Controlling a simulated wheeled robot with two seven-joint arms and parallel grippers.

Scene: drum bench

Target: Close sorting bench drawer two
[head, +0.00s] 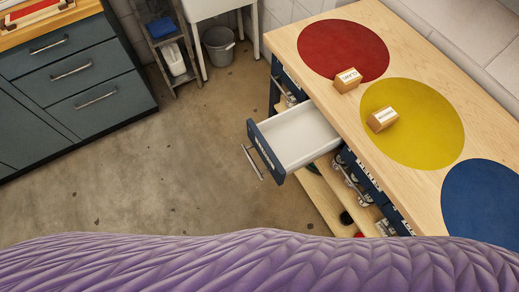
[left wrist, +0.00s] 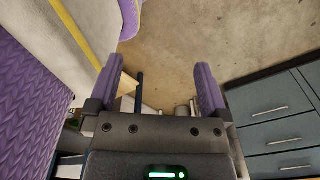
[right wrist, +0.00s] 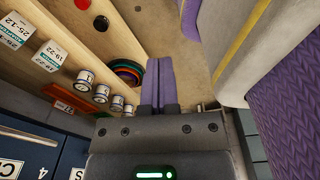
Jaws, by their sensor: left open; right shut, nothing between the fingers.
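In the head view, one drawer (head: 309,135) of the sorting bench (head: 432,208) is pulled well out. It has a white, empty tray, a navy front (head: 265,150) and a metal bar handle (head: 252,162). The label on its front is too slanted to read. Neither gripper shows in the head view. In the left wrist view my left gripper (left wrist: 157,84) is open and empty, with floor beyond it. In the right wrist view my right gripper (right wrist: 160,66) is shut and empty, beside the shelf of goods. Neither gripper touches the open drawer in these views.
Red (head: 343,50), yellow (head: 413,123) and blue (head: 487,198) discs mark the bench top, with two small labelled boxes (head: 347,79) on it. A grey drawer cabinet (head: 75,85) stands at left. A bucket (head: 219,45) is at the back. The floor (head: 150,180) between is clear.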

